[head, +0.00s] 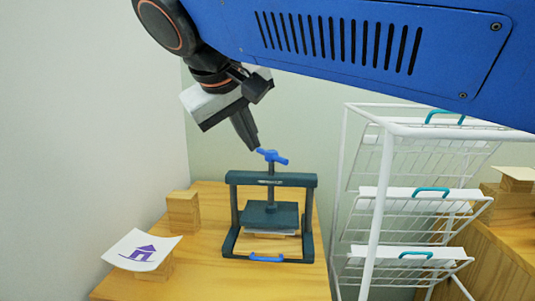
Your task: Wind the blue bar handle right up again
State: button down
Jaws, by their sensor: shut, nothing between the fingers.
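The blue bar handle (272,157) sits on top of the screw of a dark press (245,179) on the wooden table. The press plate (270,214) is low in the frame, just above or on a pale sheet and a light wooden piece (270,234); I cannot tell whether they touch. A second, curved blue handle (267,258) is at the front of the press base. My gripper (256,149) is shut and empty, pointing down just up and left of the bar handle. Whether its fingertips touch the bar cannot be told.
A wooden block (183,211) stands left of the press. A sheet with a purple house print (143,250) rests on another block at the front left. A white wire rack (385,180) with teal-handled shelves stands close on the right. A wall is on the left.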

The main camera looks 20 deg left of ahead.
aim_at(271, 156)
jog(key=w+d+f, duration=0.1)
jog(key=w+f, duration=0.5)
jog(key=w, duration=0.3)
jog(key=shift+d+g, duration=0.2)
jog(key=shift+g, duration=0.1)
dwell(0.5)
jog(key=shift+d+y, duration=0.2)
jog(key=shift+y, duration=0.2)
dwell(0.4)
